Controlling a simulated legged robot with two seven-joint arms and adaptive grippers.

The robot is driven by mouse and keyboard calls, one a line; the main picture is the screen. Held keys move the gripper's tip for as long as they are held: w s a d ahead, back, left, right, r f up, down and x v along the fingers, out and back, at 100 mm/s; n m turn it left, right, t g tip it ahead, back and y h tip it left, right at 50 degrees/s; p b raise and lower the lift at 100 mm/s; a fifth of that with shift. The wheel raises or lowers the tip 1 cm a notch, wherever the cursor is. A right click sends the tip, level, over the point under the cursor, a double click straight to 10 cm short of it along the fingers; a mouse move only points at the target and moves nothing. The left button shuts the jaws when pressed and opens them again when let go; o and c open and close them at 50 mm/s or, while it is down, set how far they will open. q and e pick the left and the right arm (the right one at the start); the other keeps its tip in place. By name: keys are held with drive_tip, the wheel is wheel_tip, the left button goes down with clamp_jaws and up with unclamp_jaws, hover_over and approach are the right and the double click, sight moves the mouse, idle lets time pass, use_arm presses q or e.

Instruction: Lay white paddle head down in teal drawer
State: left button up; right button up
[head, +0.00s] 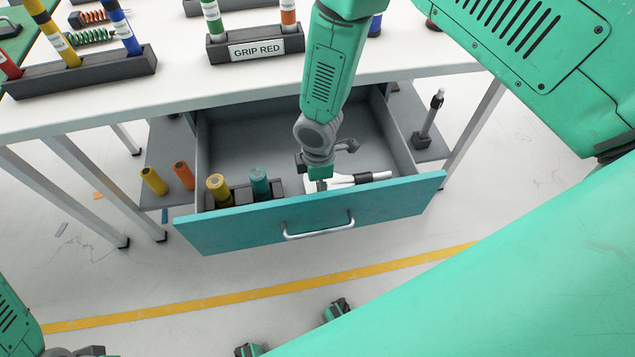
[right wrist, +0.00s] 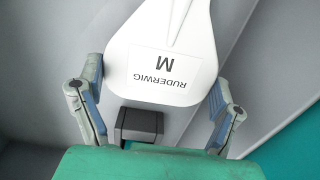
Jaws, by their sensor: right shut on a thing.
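The teal drawer (head: 245,225) is pulled out under the white table, with a grey inside. The white paddle (head: 345,180) is inside it, over the right front part, its shaft with a black sleeve pointing right. My right gripper (head: 318,183) reaches down into the drawer. In the right wrist view its fingers (right wrist: 158,105) are shut on the two edges of the white paddle head (right wrist: 165,60), whose label reads RUDERWIG M. I cannot tell whether the paddle touches the drawer floor. My left gripper is out of view; only part of the left arm shows at the lower left.
A dark holder with a yellow cylinder (head: 218,188) and a teal cylinder (head: 260,183) stands in the drawer's front left. A dark block (right wrist: 140,124) is close below the paddle head.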

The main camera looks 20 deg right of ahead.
drive_tip(key=shift+f+b, duration=0.4)
drive_tip(key=shift+f, duration=0.25)
drive_tip(key=o, duration=1)
drive_tip(key=shift+o, duration=0.2)
drive_tip(key=shift+r, duration=0.15)
wheel_tip(320, 180, up, 12)
drive_tip(key=shift+w, duration=0.1)
drive_tip(key=shift+f, duration=0.2)
